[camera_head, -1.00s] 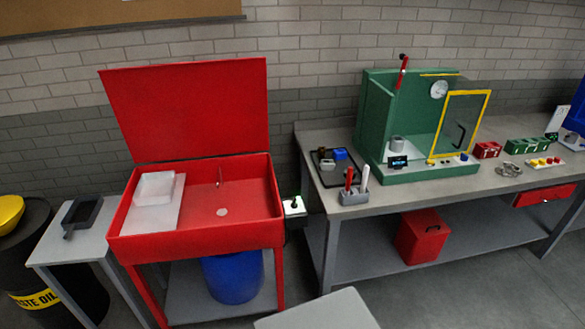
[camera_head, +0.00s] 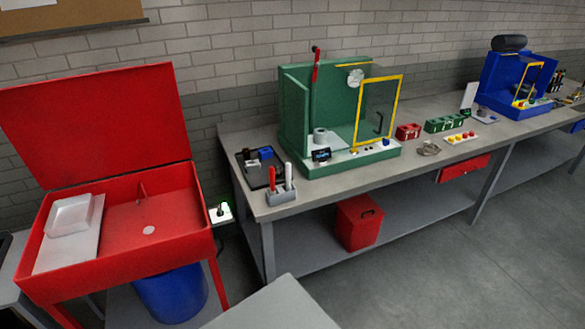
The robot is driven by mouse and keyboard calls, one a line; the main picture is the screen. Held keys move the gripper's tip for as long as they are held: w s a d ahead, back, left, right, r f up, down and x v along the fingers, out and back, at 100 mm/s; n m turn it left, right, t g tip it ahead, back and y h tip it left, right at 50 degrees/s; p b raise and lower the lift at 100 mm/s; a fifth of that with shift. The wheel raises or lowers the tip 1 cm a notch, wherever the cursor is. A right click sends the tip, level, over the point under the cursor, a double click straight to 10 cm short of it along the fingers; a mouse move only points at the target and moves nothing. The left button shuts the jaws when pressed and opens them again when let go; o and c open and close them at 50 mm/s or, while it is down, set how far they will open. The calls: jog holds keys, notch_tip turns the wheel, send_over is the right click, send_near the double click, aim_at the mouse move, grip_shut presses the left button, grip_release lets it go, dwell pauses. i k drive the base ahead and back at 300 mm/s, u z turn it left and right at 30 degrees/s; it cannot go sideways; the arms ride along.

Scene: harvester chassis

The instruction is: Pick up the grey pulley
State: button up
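A small grey cylinder (camera_head: 320,135) stands inside the open green machine (camera_head: 295,115), left of its yellow-framed door (camera_head: 378,112). A flat silvery ring-shaped part (camera_head: 429,148) lies on the workbench (camera_head: 330,190), right of the machine. Both are small in view, and I cannot tell for sure which one is the grey pulley. My gripper is not in view.
A black tray (camera_head: 258,178) with small parts and a grey holder (camera_head: 283,197) stand on the bench's left end. Red (camera_head: 408,131) and green boxes (camera_head: 445,123) sit farther right. A red wash basin (camera_head: 165,222) stands at left. The floor (camera_head: 440,280) at right is clear.

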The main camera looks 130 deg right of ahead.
aim_at(279, 171)
jog(key=u, duration=0.05)
jog(key=k, duration=2.6)
jog(key=z, duration=1.25)
jog(key=i, duration=1)
